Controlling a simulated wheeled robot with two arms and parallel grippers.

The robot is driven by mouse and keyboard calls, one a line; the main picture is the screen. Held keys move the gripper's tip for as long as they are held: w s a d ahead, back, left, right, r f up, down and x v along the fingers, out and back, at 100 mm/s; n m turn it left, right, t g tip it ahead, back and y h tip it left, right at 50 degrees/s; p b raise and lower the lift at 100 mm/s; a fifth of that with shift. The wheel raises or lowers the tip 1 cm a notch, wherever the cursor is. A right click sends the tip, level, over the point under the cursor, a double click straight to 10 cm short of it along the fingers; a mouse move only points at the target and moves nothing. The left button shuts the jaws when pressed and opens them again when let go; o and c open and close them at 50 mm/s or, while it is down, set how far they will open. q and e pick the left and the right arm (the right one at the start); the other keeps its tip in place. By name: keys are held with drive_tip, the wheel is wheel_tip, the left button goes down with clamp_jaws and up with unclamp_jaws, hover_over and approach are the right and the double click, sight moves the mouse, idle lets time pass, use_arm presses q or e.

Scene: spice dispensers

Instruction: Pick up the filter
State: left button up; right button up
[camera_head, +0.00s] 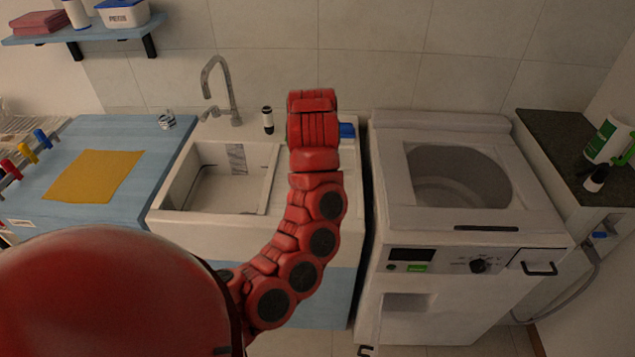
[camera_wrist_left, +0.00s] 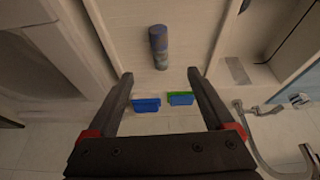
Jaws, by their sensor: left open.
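A grey-blue cylinder (camera_wrist_left: 159,46), which seems to be the filter, is on the white drainboard in the left wrist view. I cannot tell whether it stands or lies. My left gripper (camera_wrist_left: 161,74) is open and empty, with its fingers spread to either side below the cylinder in the picture. The cylinder lies just beyond the line between the fingertips, and no contact shows. In the head view my red left arm covers the drainboard and hides the cylinder and the gripper. My right gripper is not in view.
Two blue blocks, one at left (camera_wrist_left: 146,105) and one with green at right (camera_wrist_left: 181,99), show between the fingers. The sink (camera_head: 228,180) and tap (camera_head: 220,90) are left of my arm. The washing machine (camera_head: 400,215) is close at right. A dark bottle (camera_head: 268,120) stands behind the sink.

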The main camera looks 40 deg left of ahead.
use_arm(q)
drive_tip(key=p+x, duration=0.3)
drive_tip(key=x, duration=0.8)
drive_tip(key=shift+w+a+f, duration=0.1)
drive_tip(key=shift+f, duration=0.4)
drive_tip(key=shift+w+a+f+p, duration=0.15)
drive_tip(key=shift+w+f+p, duration=0.1)
drive_tip(key=shift+f+p, duration=0.55)
drive_tip(key=shift+p+x, duration=0.55)
drive_tip(key=shift+x, duration=1.2)
drive_tip(key=shift+c, duration=0.2)
clamp_jaws()
